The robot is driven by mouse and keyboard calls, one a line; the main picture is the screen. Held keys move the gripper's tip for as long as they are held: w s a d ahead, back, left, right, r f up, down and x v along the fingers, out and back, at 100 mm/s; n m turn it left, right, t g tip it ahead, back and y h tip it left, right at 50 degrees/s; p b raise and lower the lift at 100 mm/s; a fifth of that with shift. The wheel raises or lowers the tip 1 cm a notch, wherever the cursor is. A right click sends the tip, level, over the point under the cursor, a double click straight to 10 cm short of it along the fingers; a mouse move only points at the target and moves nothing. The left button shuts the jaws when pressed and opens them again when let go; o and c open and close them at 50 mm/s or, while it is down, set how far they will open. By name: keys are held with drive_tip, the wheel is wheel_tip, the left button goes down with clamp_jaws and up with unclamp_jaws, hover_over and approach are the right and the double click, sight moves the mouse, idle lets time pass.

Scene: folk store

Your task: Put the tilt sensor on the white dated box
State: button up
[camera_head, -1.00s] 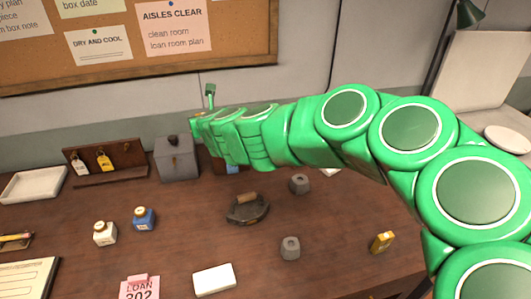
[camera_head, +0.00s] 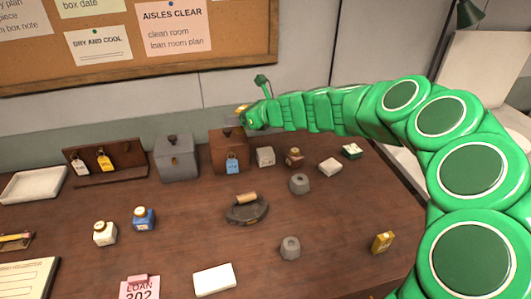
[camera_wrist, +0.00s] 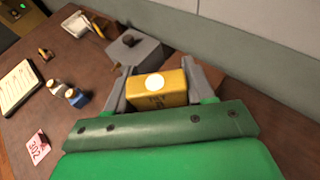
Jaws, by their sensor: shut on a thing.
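My gripper (camera_wrist: 158,70) is shut on a yellow block (camera_wrist: 158,88) with a white disc and dark lettering; I take it to be the tilt sensor. In the head view my gripper (camera_head: 245,114) holds the yellow block (camera_head: 241,108) above the brown box at the back of the table. No date is readable on any white box. The pale candidates are a small box (camera_head: 265,157) beside the brown box, a small block (camera_head: 330,167) to its right, and a flat white box (camera_head: 214,280) at the front.
The brown box (camera_head: 229,157) bears a blue tag, and a grey box (camera_head: 177,160) stands left of it. A dark iron (camera_head: 247,208), grey weights (camera_head: 299,184) and bottles (camera_head: 144,219) stand nearer. A yellow item (camera_head: 382,242) lies front right. Bare tabletop lies between.

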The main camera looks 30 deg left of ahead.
drive_tip(key=w+d+n+g, duration=0.1)
drive_tip(key=d+n+g, duration=0.25)
drive_tip(key=d, duration=0.35)
drive_tip(key=n+g+h, duration=0.1)
drive_tip(key=g, duration=0.1)
hover_over(261, 151)
drive_tip(key=shift+s+d+f, duration=0.15)
drive_tip(key=shift+f, duration=3.15)
drive_tip(key=shift+s+d+f, duration=0.1)
drive_tip(key=shift+f, duration=3.15)
drive_tip(key=shift+w+a+f, duration=0.15)
drive_tip(key=shift+f, duration=1.7)
